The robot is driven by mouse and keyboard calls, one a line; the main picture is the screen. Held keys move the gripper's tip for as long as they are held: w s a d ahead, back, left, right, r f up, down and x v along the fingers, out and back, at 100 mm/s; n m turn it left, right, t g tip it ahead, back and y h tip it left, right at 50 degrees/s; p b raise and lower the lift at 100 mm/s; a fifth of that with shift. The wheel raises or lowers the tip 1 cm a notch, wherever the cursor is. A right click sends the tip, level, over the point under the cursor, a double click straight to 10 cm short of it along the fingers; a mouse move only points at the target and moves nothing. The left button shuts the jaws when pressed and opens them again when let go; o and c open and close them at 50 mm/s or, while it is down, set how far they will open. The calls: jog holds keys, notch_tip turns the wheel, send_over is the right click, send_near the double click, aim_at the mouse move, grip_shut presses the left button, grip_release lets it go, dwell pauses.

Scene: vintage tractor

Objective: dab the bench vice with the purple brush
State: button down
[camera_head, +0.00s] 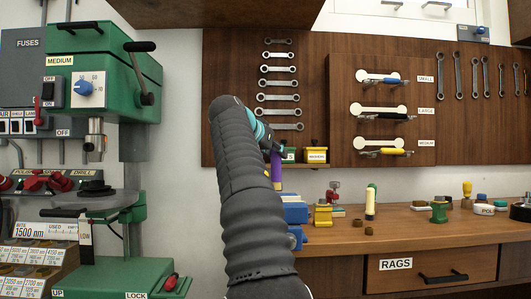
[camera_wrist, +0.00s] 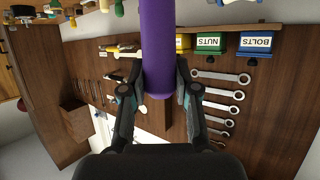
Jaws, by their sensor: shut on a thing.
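My gripper (camera_wrist: 160,105) is shut on the purple brush (camera_wrist: 158,45), whose thick handle runs up out of the top of the wrist view. In the head view the purple brush (camera_head: 276,168) shows just right of my dark arm, pointing down, with a yellowish part at its lower end. A blue bench vice (camera_head: 295,212) stands on the workbench below the brush, partly hidden behind my arm. The brush appears above it; I cannot tell whether they touch. The brush's tip is out of the wrist view.
The workbench (camera_head: 420,238) carries a yellow block-like item (camera_head: 323,215), a cream-coloured cylinder with a green top (camera_head: 370,203) and a green item (camera_head: 438,212). A green drill machine (camera_head: 105,75) stands left. Wrenches (camera_head: 279,83) hang on the wall panel behind.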

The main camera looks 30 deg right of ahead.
aim_at(273, 163)
jog(key=shift+s+d+f, duration=0.15)
jog(key=shift+f, duration=2.1)
notch_tip(273, 163, down, 2)
jog(key=shift+f+b, duration=0.25)
jog(key=shift+b, duration=0.4)
jog(key=shift+s+d+f, duration=0.1)
jog(key=shift+d+f, duration=0.05)
jog(key=shift+f, duration=0.3)
notch_tip(273, 163, up, 2)
jog(key=shift+r+p, duration=0.15)
jog(key=shift+p, duration=0.3)
jog(key=shift+w+a+r, duration=0.1)
jog(key=shift+a+r, duration=0.05)
jog(key=shift+r, duration=0.35)
jog(key=shift+w+a+r, duration=0.1)
jog(key=shift+a+r, duration=0.05)
jog(key=shift+r, duration=0.3)
notch_tip(273, 163, up, 4)
jog(key=shift+s+f, duration=0.1)
